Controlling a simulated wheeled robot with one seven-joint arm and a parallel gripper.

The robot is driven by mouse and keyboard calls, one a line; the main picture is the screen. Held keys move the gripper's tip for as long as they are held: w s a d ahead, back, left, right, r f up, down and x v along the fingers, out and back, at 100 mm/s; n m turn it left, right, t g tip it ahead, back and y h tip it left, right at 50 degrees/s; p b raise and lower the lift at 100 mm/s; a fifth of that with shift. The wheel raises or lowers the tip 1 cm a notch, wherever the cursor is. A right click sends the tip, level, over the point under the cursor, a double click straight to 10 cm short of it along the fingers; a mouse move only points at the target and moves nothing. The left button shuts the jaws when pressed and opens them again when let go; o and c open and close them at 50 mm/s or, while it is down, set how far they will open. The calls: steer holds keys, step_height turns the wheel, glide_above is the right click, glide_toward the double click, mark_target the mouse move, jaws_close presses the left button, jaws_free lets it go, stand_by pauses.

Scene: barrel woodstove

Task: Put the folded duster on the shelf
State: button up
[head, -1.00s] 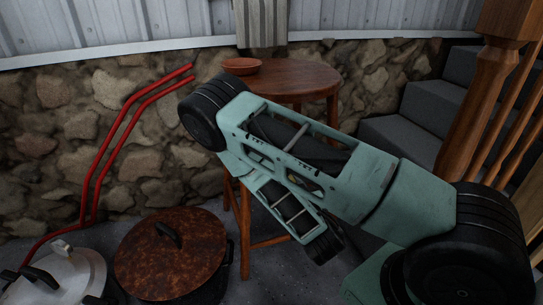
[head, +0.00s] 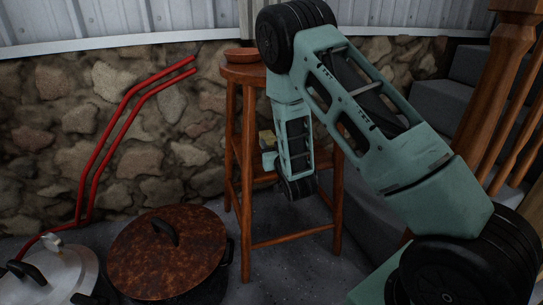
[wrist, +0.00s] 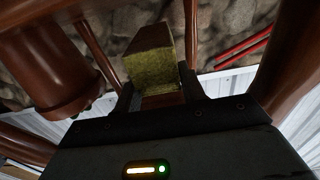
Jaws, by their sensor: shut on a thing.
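The folded duster (wrist: 152,72) is a small yellow-green block with a brownish upper face in the wrist view. It lies between the dark fingers of my gripper (wrist: 160,92), which is shut on it. In the head view the duster (head: 266,138) shows as a small yellowish patch left of my wrist. My gripper (head: 268,160) hangs below the seat height of a wooden stool (head: 238,73), in front of or among its legs; the exact depth is unclear. I cannot tell which surface is the shelf; my arm hides part of the stool.
A reddish bowl (head: 242,56) sits on the stool. Brown legs surround the gripper closely in the wrist view. A rusty-lidded pot (head: 165,255), a pale lidded pot (head: 55,272) and red rails (head: 105,150) stand left. Grey steps (head: 445,110) and a wooden post (head: 490,100) are right.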

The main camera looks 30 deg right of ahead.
steer(key=shift+w+d, duration=0.2)
steer(key=shift+w, duration=0.4)
step_height(320, 180, down, 4)
steer(key=b, duration=0.2)
steer(key=shift+w+r+b, duration=0.15)
steer(key=shift+b, duration=0.25)
steer(key=shift+r, duration=0.15)
steer(key=o, duration=1)
steer(key=shift+o, duration=0.2)
